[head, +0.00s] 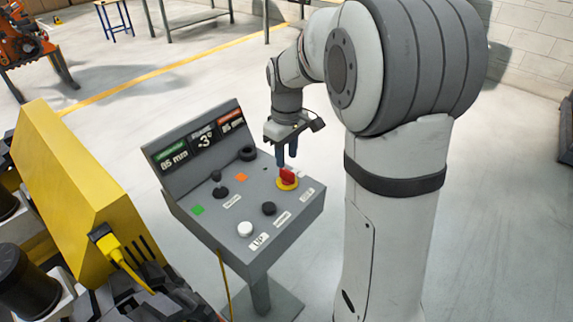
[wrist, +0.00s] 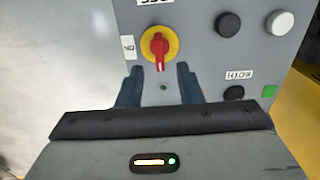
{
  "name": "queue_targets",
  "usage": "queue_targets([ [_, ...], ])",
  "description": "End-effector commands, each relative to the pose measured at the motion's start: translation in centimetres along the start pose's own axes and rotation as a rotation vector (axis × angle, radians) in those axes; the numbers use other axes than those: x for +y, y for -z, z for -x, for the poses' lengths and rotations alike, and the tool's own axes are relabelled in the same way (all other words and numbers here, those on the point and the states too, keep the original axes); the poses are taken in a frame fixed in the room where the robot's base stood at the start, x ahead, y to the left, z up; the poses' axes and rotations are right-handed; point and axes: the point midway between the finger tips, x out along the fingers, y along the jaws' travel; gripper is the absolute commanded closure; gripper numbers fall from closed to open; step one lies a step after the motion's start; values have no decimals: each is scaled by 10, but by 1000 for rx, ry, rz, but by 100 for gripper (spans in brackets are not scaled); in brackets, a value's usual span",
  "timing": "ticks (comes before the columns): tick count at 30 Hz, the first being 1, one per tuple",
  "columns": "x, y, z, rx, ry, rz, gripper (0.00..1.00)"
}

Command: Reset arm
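My gripper (head: 287,158) hangs from my arm just above the control panel, at the red switch. In the wrist view its two dark blue fingers (wrist: 160,86) stand apart with nothing between them, so it is open. The red rotary switch (head: 287,175) sits on a round yellow base on the right part of the panel. In the wrist view the red switch (wrist: 159,50) lies just beyond the fingertips, its handle pointing down the picture. I see no contact between fingers and switch.
The grey control panel (head: 262,222) carries a black joystick (head: 219,190), black knobs, a white button (head: 245,229) and green and orange squares. Its display (head: 203,138) reads 85 mm, -3° and 85 mm. A yellow machine block (head: 75,180) stands close on the left.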

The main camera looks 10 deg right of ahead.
Motion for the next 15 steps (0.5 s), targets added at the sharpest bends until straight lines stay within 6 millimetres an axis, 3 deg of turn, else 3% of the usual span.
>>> queue_targets([
  [5, 0, 0, 15, 1, 0, 0, 67],
  [15, 0, 0, 17, -1, 0, 0, 67],
])
